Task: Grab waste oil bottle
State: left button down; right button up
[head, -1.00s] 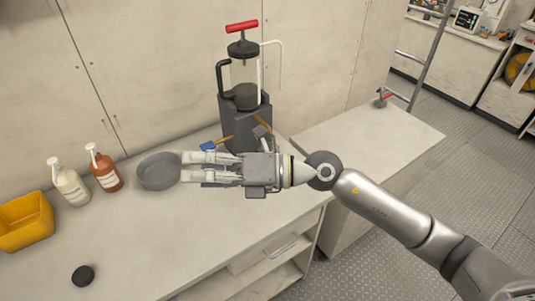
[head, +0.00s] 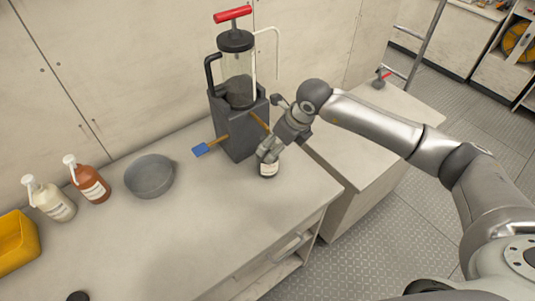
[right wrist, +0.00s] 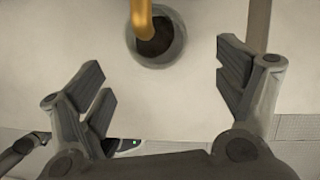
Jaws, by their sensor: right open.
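A small bottle with a pale label (head: 268,170) stands on the counter, just under my right gripper (head: 267,155) in the head view. The gripper and wrist hide most of it, and I cannot read its label. In the right wrist view my right gripper (right wrist: 160,85) is open, its two fingers wide apart. I cannot tell whether this is the same bottle. My left gripper is not in view.
A grey pump with a red handle (head: 233,14) stands close behind my gripper. A grey round pan (head: 150,177), a brown pump bottle (head: 90,182), a cream pump bottle (head: 50,202) and a yellow bin (head: 17,243) stand left.

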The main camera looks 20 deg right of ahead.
aim_at(273, 146)
jog(key=shift+w+f, duration=0.25)
jog(key=shift+f, duration=0.05)
jog(key=p+x, duration=0.2)
jog(key=x, duration=0.1)
jog(key=p+x, duration=0.1)
jog(key=shift+w+a+f, duration=0.15)
jog(key=shift+w+a, duration=0.1)
jog(key=shift+a, duration=0.15)
jog(key=shift+w+f, duration=0.1)
jog(key=shift+f, duration=0.1)
jog(key=shift+c, duration=0.6)
jog(key=c, duration=1)
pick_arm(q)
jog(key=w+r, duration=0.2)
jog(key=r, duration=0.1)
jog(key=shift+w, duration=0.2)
pick_arm(e)
jog(key=shift+c, duration=0.5)
jog(key=shift+d, duration=0.1)
